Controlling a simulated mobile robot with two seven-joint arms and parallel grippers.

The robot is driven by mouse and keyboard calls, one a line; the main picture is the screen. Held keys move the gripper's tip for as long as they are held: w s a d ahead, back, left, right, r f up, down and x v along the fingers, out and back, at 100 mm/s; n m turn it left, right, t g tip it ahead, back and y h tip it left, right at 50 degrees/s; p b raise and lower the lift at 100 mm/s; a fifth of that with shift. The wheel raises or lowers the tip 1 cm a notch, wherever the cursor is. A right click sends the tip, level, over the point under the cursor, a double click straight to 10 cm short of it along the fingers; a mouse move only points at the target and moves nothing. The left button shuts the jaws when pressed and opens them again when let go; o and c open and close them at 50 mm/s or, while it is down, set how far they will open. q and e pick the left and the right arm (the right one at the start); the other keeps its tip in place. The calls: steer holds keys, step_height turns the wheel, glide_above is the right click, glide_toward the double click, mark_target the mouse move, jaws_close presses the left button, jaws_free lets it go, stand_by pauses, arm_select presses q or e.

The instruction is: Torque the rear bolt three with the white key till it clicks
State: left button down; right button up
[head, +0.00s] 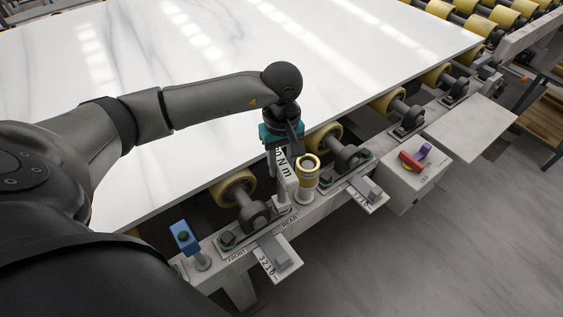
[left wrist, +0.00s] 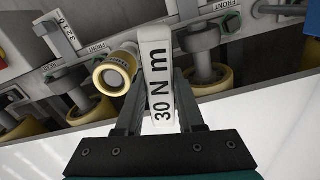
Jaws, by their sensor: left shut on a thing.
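My left gripper (head: 283,158) points down over the slab's front edge and is shut on the white key (head: 286,171). In the left wrist view the white key (left wrist: 158,80) shows "30 N m" between the two fingers. Its working end is hidden, so I cannot tell whether it sits on a bolt. Close beside it stands a yellow-ringed cylinder (head: 308,172), also seen in the left wrist view (left wrist: 115,72). A bearing block with green bolt marks (head: 228,239) stands nearer, by FRONT and REAR labels. I cannot tell which bolt is rear bolt three. My right gripper is not in view.
The white stone slab (head: 200,60) lies on yellow rollers (head: 234,187). A blue tool (head: 185,237) stands on a post at the near end. Numbered plates (head: 280,260) stick out from the rail. A switch box (head: 413,180) with red and purple parts is at right.

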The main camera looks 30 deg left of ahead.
arm_select(q)
steer(key=shift+f+b, duration=0.3)
steer(key=shift+f, duration=0.05)
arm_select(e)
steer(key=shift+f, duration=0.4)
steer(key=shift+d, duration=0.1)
